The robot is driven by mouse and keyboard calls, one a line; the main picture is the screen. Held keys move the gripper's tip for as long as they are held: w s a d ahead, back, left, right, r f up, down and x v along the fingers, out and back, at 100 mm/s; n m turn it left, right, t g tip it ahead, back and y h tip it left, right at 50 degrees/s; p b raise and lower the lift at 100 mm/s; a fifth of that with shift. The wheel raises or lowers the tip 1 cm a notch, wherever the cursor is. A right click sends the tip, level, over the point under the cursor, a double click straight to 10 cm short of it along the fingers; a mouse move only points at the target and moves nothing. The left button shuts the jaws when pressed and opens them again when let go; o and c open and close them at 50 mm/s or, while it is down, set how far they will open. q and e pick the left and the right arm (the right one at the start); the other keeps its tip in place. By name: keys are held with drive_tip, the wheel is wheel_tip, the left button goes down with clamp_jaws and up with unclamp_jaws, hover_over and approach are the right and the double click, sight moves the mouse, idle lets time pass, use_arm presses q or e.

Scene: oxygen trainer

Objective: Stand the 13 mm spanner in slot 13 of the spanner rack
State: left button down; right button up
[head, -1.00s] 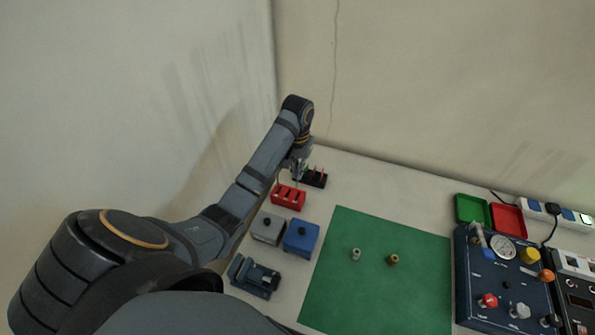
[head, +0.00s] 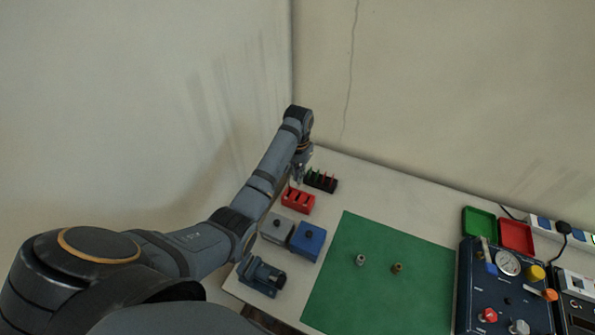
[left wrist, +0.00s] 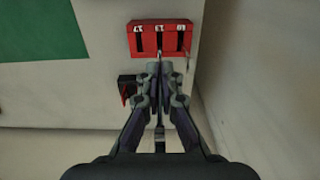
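The red spanner rack (head: 298,201) stands on the left part of the table. In the left wrist view the rack (left wrist: 160,40) shows dark slots with labels above them; the middle one appears to read 13. My left gripper (left wrist: 161,72) has its fingers close together around a thin metal spanner (left wrist: 159,135). The spanner's far end points toward the middle slot; I cannot tell whether it touches the rack. In the head view my left gripper (head: 299,174) is just behind the red rack, small and partly hidden by the arm. My right gripper is not in view.
A black rack (head: 321,181) with red and green tools stands close behind the red rack. Grey (head: 277,229) and blue (head: 308,240) boxes and a dark blue device (head: 262,276) stand in front. The green mat (head: 375,300) holds two small fittings.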

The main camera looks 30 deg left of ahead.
sight(298, 184)
use_arm(q)
wheel_tip(298, 184, down, 2)
drive_tip(key=shift+f, duration=0.15)
drive_tip(key=shift+f+b, duration=0.4)
drive_tip(key=shift+f, duration=0.5)
drive_tip(key=shift+r, duration=0.1)
drive_tip(key=shift+p, duration=0.6)
